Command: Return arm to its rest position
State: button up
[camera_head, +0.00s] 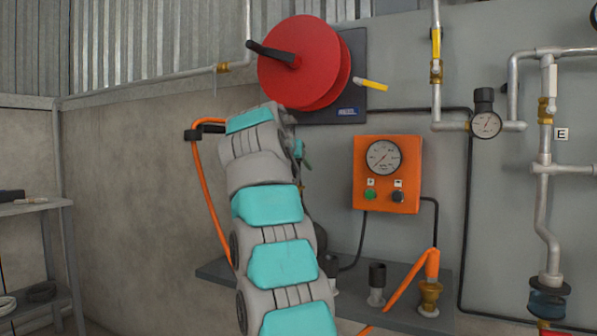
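My arm, grey with teal covers (268,207), rises from the bottom of the view and bends at the top, just below the red reel. Only a small teal and dark piece, which may be part of my gripper (301,155), shows at the right edge of the arm's upper end. The rest of that end is hidden behind the arm's own links. I cannot see the fingertips or whether anything is held.
A red reel (303,62) is on the wall above the arm. An orange gauge box (387,174) and a shelf with fittings (408,312) are to the right. An orange hose (203,195) hangs left of the arm. Pipes (541,150) stand far right; a grey rack (40,205) stands far left.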

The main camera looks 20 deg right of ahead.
jog(key=v, duration=0.5)
jog(key=shift+b, duration=0.3)
jog(key=s+a+f+n+g+y, duration=0.2)
jog(key=s+a+f+n+g, duration=0.15)
jog(key=s+f, duration=0.6)
jog(key=s+a+f+n+g+y, duration=0.2)
jog(key=s+a+f+y, duration=0.15)
jog(key=f, duration=1.05)
jog(key=s+a+f+n+g+y, duration=0.1)
jog(key=s+a+f+g, duration=0.1)
jog(key=s+f, duration=0.6)
jog(key=s+a+f+g+y, duration=0.1)
jog(key=s+a+f+g, duration=0.1)
jog(key=s+a+f, duration=0.3)
jog(key=s+a+f+n+g+y, duration=0.1)
jog(key=s+a+f+g, duration=0.1)
jog(key=s+f, duration=1.1)
jog(key=s+a, duration=0.1)
jog(key=s, duration=0.8)
jog(key=shift+s+a+n, duration=0.25)
jog(key=shift+n, duration=0.1)
jog(key=shift+o, duration=0.2)
jog(key=shift+f+g+y, duration=0.1)
jog(key=shift+g+y, duration=0.15)
